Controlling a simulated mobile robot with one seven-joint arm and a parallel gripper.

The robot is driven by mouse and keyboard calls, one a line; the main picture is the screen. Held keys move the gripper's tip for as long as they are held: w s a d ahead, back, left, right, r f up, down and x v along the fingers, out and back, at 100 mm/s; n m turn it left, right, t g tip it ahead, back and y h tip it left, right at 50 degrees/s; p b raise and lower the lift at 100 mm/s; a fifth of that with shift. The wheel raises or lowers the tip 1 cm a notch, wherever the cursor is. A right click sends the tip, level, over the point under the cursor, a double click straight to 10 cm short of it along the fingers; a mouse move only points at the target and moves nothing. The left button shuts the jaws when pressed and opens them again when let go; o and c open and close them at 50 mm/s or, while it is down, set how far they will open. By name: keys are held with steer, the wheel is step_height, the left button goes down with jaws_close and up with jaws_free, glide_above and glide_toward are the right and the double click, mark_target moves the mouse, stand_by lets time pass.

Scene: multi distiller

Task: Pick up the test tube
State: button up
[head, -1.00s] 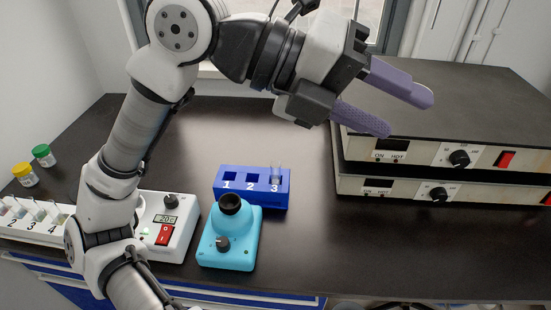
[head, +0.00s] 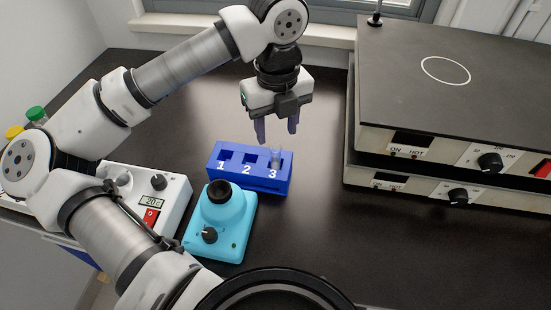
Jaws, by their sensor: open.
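The test tube (head: 276,156) is clear and stands upright in slot 3 of the blue rack (head: 238,178). Only its upper part shows above the rack. Slots 1 and 2 look empty. My gripper (head: 277,139) points down with two purple fingers spread apart. In the picture its fingertips are just above the rack, near slots 2 and 3. The fingers are open with nothing between them, and the tube looks below and apart from them. The exact depth between fingers and tube is hard to tell.
A turquoise vortex mixer (head: 222,225) stands in front of the rack. A white device with a red switch (head: 150,217) is at left, partly behind my arm. Stacked hot plates (head: 450,110) fill the right. Green-capped (head: 36,114) and yellow-capped bottles (head: 14,132) are far left.

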mark_target(276, 147)
steer(key=shift+s+a+f+p, duration=0.1)
steer(key=shift+f+p, duration=0.3)
steer(key=shift+f, duration=1.45)
steer(key=shift+s+f+p, duration=0.1)
steer(key=shift+f+p, duration=0.3)
steer(key=shift+f, duration=1.45)
jaws_close()
steer(key=shift+r, duration=0.1)
